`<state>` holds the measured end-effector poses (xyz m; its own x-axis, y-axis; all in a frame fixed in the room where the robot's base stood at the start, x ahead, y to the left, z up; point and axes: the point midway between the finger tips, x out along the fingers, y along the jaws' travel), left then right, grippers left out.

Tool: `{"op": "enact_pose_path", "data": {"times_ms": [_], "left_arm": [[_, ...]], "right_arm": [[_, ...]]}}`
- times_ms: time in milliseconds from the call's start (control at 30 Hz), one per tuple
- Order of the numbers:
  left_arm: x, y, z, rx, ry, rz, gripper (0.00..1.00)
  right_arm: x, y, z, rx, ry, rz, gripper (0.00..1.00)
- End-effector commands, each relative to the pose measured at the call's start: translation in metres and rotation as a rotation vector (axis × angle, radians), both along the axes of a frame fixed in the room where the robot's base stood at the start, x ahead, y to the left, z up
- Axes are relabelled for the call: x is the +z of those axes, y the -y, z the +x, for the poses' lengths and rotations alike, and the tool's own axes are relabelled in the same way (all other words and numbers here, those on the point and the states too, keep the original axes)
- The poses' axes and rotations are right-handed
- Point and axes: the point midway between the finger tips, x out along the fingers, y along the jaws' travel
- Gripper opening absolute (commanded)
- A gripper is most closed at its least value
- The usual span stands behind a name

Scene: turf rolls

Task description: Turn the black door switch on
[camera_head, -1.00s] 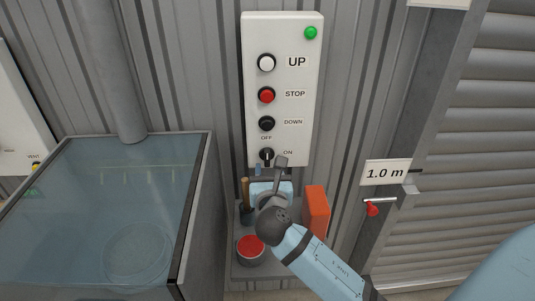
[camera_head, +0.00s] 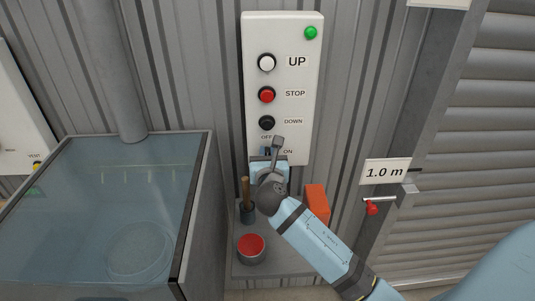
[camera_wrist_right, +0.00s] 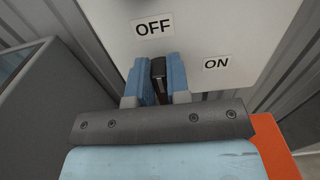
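The black door switch (camera_wrist_right: 159,78) is at the bottom of the white control panel (camera_head: 310,135). In the right wrist view its handle stands between the two blue fingers of my right gripper (camera_wrist_right: 160,85), under the OFF label (camera_wrist_right: 153,27) and left of the ON label (camera_wrist_right: 216,64). The fingers lie close along both sides of the handle; I cannot tell whether they press on it. In the head view my right gripper (camera_head: 268,154) is at the panel's lower edge and partly covers the switch. My left gripper is not in view.
Above the switch are DOWN (camera_head: 267,123), STOP (camera_head: 267,95) and UP (camera_head: 267,63) buttons and a green lamp (camera_head: 310,33). A glass-topped case (camera_head: 110,185) stands left. Below are a red-topped tin (camera_head: 251,248) and an orange box (camera_head: 317,203). A red-handled lever (camera_head: 371,208) is right.

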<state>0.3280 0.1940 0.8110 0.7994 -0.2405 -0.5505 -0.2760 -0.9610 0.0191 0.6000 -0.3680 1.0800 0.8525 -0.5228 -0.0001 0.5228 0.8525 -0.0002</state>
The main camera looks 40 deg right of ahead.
Motion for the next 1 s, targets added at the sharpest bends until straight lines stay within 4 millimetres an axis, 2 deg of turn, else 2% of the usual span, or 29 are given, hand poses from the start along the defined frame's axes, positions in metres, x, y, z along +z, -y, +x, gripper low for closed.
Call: {"op": "enact_pose_path", "data": {"times_ms": [467,1000], "left_arm": [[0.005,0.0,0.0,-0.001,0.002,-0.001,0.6],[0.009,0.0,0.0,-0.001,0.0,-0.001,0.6]], "right_arm": [[0.0,0.002,-0.001,0.0,0.048,0.081,0.0],[-0.004,0.009,-0.006,-0.001,0.295,0.484,0.0]]}}
